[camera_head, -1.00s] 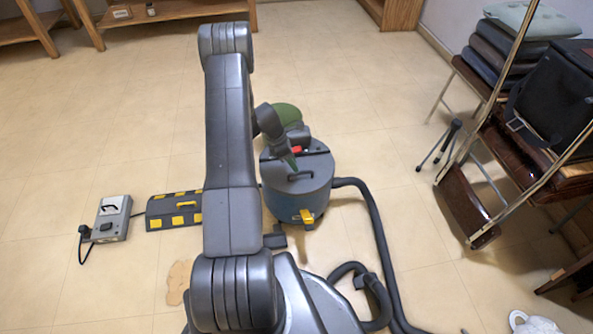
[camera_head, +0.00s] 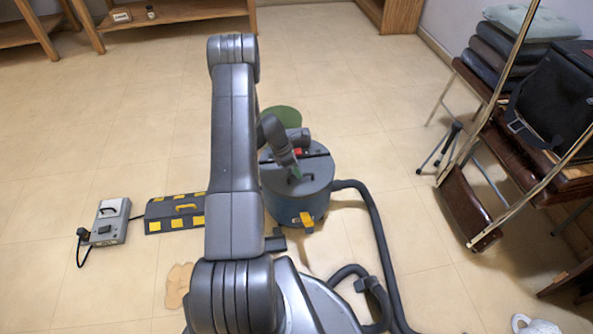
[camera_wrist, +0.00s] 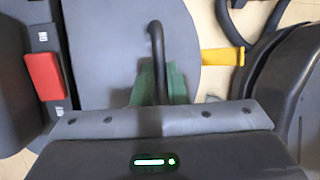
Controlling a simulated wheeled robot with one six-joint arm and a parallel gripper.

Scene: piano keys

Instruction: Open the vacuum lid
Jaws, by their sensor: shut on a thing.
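The vacuum (camera_head: 290,208) is a blue-grey drum standing on the floor, just right of my arm. Its round grey lid (camera_head: 318,172) sits on top and looks level. A dark curved handle (camera_wrist: 156,40) rises from the lid in the wrist view. My gripper (camera_head: 296,174) is at the lid top, and its green fingertips (camera_wrist: 158,84) are shut on the handle, hiding part of it. A red switch (camera_wrist: 44,76) is on the dark bar across the lid. A yellow latch (camera_head: 307,222) is on the drum's front side, and it also shows in the wrist view (camera_wrist: 222,57).
A black hose (camera_head: 375,230) curves right of the vacuum. A black-and-yellow case (camera_head: 175,222) and a grey box (camera_head: 110,220) lie left. A folding chair and table with cushions (camera_head: 505,55) stand right. A wooden shelf (camera_head: 175,10) is behind. Floor behind the vacuum is mostly clear.

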